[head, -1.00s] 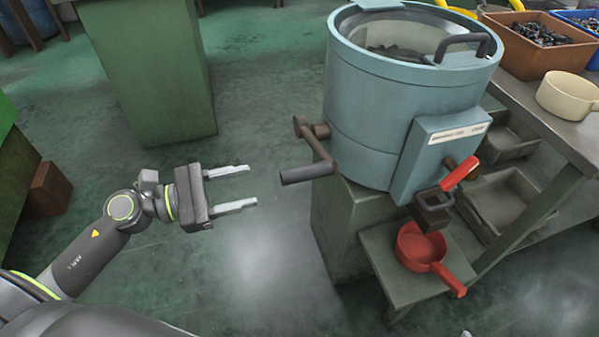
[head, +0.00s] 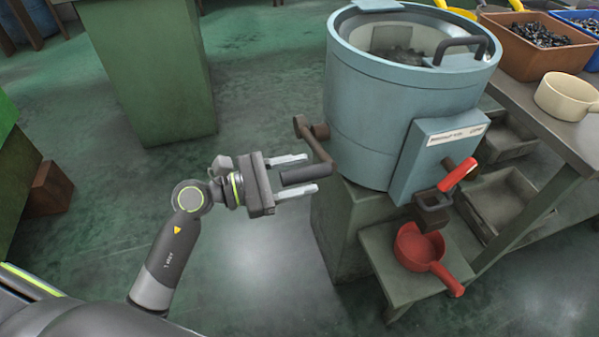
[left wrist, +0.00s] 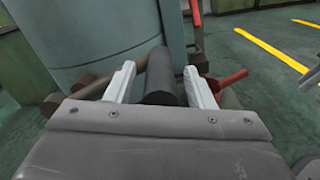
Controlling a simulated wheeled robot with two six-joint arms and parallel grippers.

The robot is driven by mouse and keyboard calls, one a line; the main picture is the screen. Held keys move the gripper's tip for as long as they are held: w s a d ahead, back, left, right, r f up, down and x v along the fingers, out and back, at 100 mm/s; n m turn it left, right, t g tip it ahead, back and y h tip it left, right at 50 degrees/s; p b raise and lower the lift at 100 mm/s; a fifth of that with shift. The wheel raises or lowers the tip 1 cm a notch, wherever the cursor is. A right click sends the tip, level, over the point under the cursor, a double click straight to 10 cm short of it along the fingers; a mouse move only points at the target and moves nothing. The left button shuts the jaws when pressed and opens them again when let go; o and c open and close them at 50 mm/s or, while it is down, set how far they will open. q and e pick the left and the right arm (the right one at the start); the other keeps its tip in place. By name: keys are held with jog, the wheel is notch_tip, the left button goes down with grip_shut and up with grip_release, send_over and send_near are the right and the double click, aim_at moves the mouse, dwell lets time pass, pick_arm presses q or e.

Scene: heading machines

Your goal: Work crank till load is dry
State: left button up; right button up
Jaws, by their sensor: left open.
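The crank (head: 318,150) sticks out from the left side of a blue-grey drum machine (head: 372,125). Its arm slants down to a dark cylindrical handle (head: 303,174) that points left. My left gripper (head: 304,174) is open, with one finger on each side of the handle. In the left wrist view the handle (left wrist: 161,82) lies between the two pale fingers, with a gap showing to the right finger. The load (head: 398,56), a dark heap, shows through the drum's open or clear top.
A red-handled spout (head: 434,203) is on the drum's front, above a red pan (head: 417,248) on a low stand. A bench at right bears a brown bin of dark parts (head: 540,48) and a cream pan (head: 568,97). The floor around my left arm is clear.

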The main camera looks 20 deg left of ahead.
pick_arm(q)
jog(key=shift+w+d, duration=0.1)
jog(key=shift+d, duration=0.1)
jog(key=shift+c, duration=0.3)
grip_shut()
